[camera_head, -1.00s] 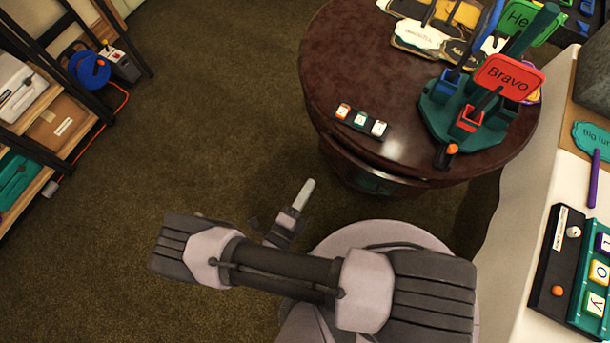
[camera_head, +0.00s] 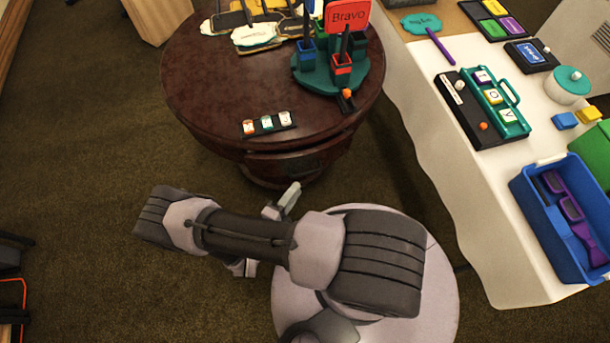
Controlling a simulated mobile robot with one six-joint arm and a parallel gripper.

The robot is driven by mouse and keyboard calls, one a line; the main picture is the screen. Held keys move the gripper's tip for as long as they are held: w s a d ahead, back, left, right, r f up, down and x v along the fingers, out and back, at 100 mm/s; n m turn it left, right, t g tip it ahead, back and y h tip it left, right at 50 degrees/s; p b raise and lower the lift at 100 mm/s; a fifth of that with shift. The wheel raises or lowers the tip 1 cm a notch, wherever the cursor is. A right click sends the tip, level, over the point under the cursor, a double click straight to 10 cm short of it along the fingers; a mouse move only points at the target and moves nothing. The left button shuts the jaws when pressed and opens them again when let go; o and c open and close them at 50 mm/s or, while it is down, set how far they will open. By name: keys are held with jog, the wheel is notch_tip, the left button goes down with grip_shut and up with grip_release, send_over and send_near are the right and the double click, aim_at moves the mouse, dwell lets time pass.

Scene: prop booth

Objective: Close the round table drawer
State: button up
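The round table (camera_head: 215,85) is dark, glossy reddish-brown wood and stands ahead of me. Its drawer front (camera_head: 300,162) shows in the side below the near rim. It seems to stick out slightly, but the tabletop and the steep view hide how far it is open. My gripper (camera_head: 284,202) is partly hidden behind my own arm. A pale finger points toward the table, short of the drawer front in the picture, with no clear contact. I cannot see the gap between the fingers.
A small tile rack (camera_head: 268,125) and a green stand (camera_head: 327,82) with signs sit on the round table. A white-clothed table (camera_head: 428,100) with a blue bin (camera_head: 545,235) runs along the right. Carpet (camera_head: 80,160) to the left is mostly free.

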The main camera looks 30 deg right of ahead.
aim_at(307, 173)
jog(key=b+x, duration=0.1)
jog(key=x, duration=0.7)
jog(key=shift+w+d+b, duration=0.15)
jog(key=shift+d+b, duration=0.1)
jog(key=shift+b, duration=0.05)
grip_shut()
dwell(0.9)
